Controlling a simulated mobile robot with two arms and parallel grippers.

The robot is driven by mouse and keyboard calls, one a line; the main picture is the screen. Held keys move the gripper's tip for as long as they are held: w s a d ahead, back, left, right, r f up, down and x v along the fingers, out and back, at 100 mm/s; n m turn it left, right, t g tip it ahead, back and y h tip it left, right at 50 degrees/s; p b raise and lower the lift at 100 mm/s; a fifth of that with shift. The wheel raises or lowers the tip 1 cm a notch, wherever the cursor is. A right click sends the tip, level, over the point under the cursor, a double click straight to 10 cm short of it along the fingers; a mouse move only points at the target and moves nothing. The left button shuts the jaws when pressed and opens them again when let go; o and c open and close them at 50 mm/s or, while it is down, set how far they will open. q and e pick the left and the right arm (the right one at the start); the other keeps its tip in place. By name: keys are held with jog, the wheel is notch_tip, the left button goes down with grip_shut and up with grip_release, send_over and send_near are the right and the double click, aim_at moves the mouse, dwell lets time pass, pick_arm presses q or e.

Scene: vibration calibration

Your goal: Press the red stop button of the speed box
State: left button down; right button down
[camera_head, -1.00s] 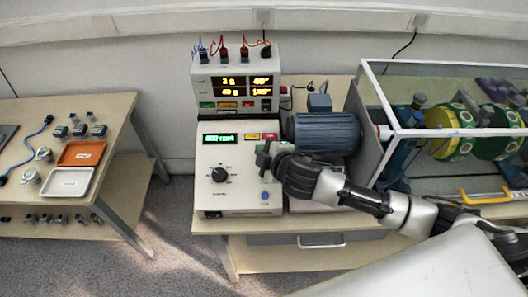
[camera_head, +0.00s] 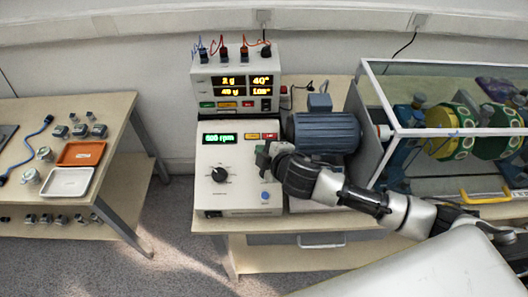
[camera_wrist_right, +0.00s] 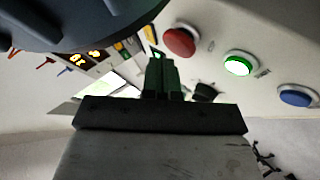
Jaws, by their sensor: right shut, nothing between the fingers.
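The speed box (camera_head: 211,170) is the white box with a green-lit rpm display (camera_head: 219,138) and a black knob (camera_head: 219,174), on the bench in the head view. My right gripper (camera_head: 263,160) is shut and empty over the right side of its panel. In the right wrist view, the red stop button (camera_wrist_right: 179,41) is round and lies just right of the shut fingertips (camera_wrist_right: 157,60); I cannot tell whether they touch anything. A lit green button (camera_wrist_right: 240,63) and a blue button (camera_wrist_right: 297,96) are farther right. In the head view, the gripper hides the red button.
A display unit (camera_head: 236,63) with orange readouts stands behind the speed box. A blue motor (camera_head: 325,132) sits right of it, beside a clear-walled enclosure (camera_head: 380,90) holding green and yellow drums (camera_head: 445,125). A side table with trays (camera_head: 68,181) is at left.

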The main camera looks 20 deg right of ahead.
jog(key=shift+w+f, duration=0.2)
jog(key=shift+f, duration=0.3)
dwell(0.7)
jog(key=shift+r, duration=0.1)
jog(key=shift+s+r+p, duration=0.35)
jog(key=shift+r+p, duration=0.25)
jog(key=shift+p, duration=0.1)
jog(key=shift+s+a+r+p, duration=0.1)
jog(key=shift+r+p, duration=0.4)
jog(key=shift+p, duration=0.05)
jog(key=r+p, duration=0.1)
jog(key=s+r+p, duration=0.1)
jog(key=r+p, duration=0.1)
jog(key=shift+s+a+r+p, duration=0.25)
jog(key=shift+s+r+p, duration=0.05)
jog(key=shift+s+p, duration=0.1)
dwell(0.3)
